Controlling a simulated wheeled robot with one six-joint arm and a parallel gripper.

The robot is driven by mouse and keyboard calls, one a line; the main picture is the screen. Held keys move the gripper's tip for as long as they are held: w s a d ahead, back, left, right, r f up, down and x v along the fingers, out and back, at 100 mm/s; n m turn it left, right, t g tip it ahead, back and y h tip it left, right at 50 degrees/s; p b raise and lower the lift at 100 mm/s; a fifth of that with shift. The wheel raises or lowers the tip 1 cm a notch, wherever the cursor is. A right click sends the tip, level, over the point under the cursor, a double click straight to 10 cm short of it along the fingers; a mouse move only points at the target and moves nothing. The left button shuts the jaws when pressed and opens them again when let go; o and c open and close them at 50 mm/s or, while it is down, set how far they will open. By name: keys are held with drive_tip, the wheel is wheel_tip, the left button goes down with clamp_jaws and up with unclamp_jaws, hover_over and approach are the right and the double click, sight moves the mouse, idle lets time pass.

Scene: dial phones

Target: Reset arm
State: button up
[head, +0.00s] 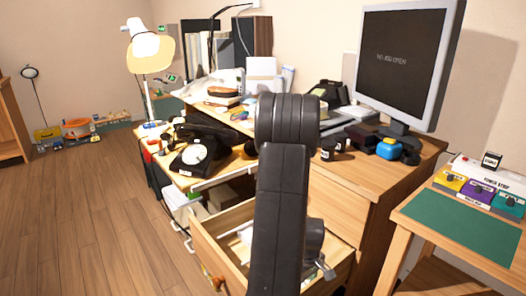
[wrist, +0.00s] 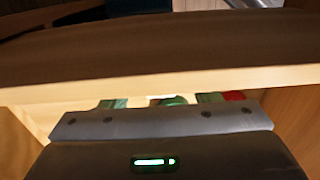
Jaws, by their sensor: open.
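My gripper (wrist: 165,101) shows at the bottom of the wrist view as a dark body with a grey plate and a lit green indicator. Its two short fingertips stand apart, with no object clearly held between them. A wide wooden surface fills the view in front of it, close by. In the head view my black arm rises in the middle and hides part of the desk. The arm's far end is low, by the open wooden drawer (head: 212,247), and the fingers cannot be made out there.
A black dial phone (head: 193,156) sits on the desk left of my arm, near a white lamp (head: 148,50). A monitor (head: 402,60) and a blue object (head: 389,148) stand right. A side table with a green mat (head: 460,228) is at far right. The left floor is open.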

wheel_tip(320, 180, up, 18)
drive_tip(key=w+a+m+p, duration=0.1)
drive_tip(key=w+p, duration=0.1)
drive_tip(key=p, duration=1.2)
drive_tip(key=shift+a, duration=0.35)
drive_tip(key=shift+f, duration=0.1)
